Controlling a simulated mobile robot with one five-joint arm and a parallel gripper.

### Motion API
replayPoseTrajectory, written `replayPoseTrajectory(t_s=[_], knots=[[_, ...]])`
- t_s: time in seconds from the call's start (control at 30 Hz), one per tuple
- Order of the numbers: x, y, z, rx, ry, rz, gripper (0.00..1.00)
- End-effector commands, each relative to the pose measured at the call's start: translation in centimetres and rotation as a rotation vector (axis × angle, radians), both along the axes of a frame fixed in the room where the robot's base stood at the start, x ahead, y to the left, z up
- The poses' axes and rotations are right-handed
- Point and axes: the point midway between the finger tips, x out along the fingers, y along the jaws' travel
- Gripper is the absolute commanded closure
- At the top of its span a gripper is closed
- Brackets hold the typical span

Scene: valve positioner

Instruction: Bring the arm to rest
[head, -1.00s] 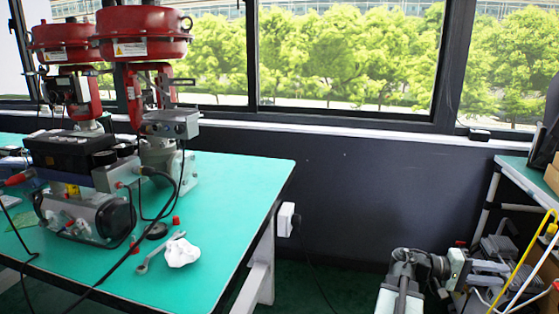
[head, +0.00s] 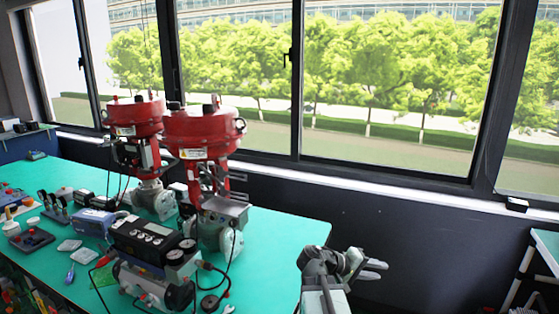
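My arm (head: 322,280) rises at the bottom of the head view, right of the green table, with its upper part bent to the right. My gripper (head: 383,271) points right, in front of the dark wall below the window. Its two light grey fingertips show apart, with nothing visible between them. The arm's lower part is cut off by the picture's bottom edge.
The green table (head: 283,255) holds two red-topped valve actuators (head: 205,130), a black-and-grey positioner unit (head: 150,245) and several small parts at left. Its right edge is close to my arm. A shelf or bench (head: 545,245) stands at far right. The space between looks clear.

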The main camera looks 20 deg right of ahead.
Motion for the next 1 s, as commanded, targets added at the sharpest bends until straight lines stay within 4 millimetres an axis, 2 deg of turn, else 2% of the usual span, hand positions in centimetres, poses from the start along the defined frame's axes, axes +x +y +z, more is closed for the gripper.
replayPoseTrajectory(t_s=[0.03,0.07,0.1,0.17,0.2,0.27,0.3,0.4,0.43,0.5,0.63,1.0], knots=[[2.3,3.9,3.6,0.076,-0.021,0.056,0.69],[3.5,6.3,3.9,0.13,-0.032,0.085,0.69],[4.8,9.5,4.2,0.204,-0.045,0.121,0.69],[6.4,14.5,4.4,0.322,-0.058,0.172,0.69],[7.1,17.9,4.5,0.403,-0.062,0.2,0.69],[7.8,22.9,4.4,0.531,-0.064,0.238,0.69],[8.0,26.1,4.1,0.618,-0.062,0.255,0.69],[7.5,32.9,2.8,0.835,-0.056,0.272,0.69],[7.2,34.5,1.9,0.902,-0.055,0.266,0.69],[6.6,37.2,0.7,1.029,-0.057,0.251,0.69],[6.0,40.3,0.5,1.155,-0.053,0.235,0.69],[5.9,40.8,0.5,1.173,-0.05,0.232,0.69]])
